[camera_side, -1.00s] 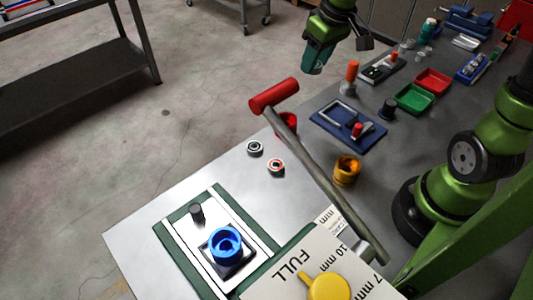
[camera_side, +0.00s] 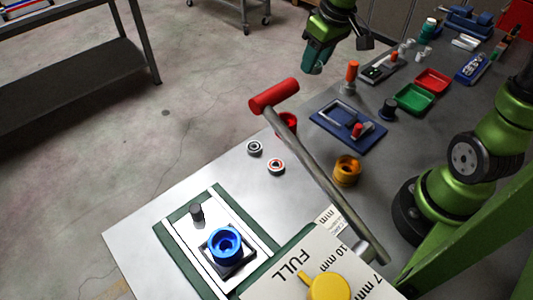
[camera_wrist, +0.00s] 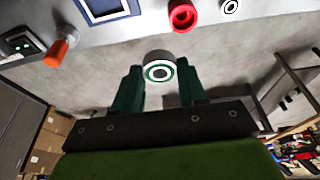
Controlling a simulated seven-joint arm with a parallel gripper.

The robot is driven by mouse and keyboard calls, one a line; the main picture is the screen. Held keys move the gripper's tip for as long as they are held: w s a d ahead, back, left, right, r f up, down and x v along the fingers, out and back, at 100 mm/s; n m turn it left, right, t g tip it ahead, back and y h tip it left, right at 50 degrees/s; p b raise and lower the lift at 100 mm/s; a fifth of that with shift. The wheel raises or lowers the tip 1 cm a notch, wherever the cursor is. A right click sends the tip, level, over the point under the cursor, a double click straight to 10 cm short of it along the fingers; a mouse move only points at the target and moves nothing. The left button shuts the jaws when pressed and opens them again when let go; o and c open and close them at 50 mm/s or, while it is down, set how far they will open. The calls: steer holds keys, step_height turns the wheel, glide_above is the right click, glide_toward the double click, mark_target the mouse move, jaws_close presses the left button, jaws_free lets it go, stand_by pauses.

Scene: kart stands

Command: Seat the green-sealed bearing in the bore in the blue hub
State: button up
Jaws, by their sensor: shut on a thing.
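The green-sealed bearing (camera_wrist: 159,70), a pale metal ring with a green band around a dark centre, sits between the fingertips of my gripper (camera_wrist: 160,82) in the wrist view. The gripper is shut on it. In the side view my gripper (camera_side: 318,62) hangs high at the top centre, far from the hub; the bearing is hard to make out there. The blue hub (camera_side: 225,244) stands on a dark square base on the pale, green-edged fixture (camera_side: 190,240) at the lower left. Its bore faces up and shows a dark hollow. The wrist view does not show the hub.
A dark-sealed bearing (camera_side: 255,148) and a red-sealed bearing (camera_side: 276,166) lie on the table. A red hub (camera_side: 287,124) and an orange hub (camera_side: 347,170) stand nearby. A red-headed mallet (camera_side: 275,95) crosses the view in front. Blue, green and red trays lie further right.

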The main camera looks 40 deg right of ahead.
step_height(320, 180, up, 11)
steer(key=n+g+y, duration=0.1)
steer(key=n+g, duration=0.5)
steer(key=n, duration=2.6)
glide_above(226, 245)
steer(key=f, duration=1.7)
steer(key=shift+w+d+f, duration=0.15)
steer(key=shift+w, duration=0.25)
steer(key=shift+f, duration=2.35)
steer(key=shift+f, duration=0.15)
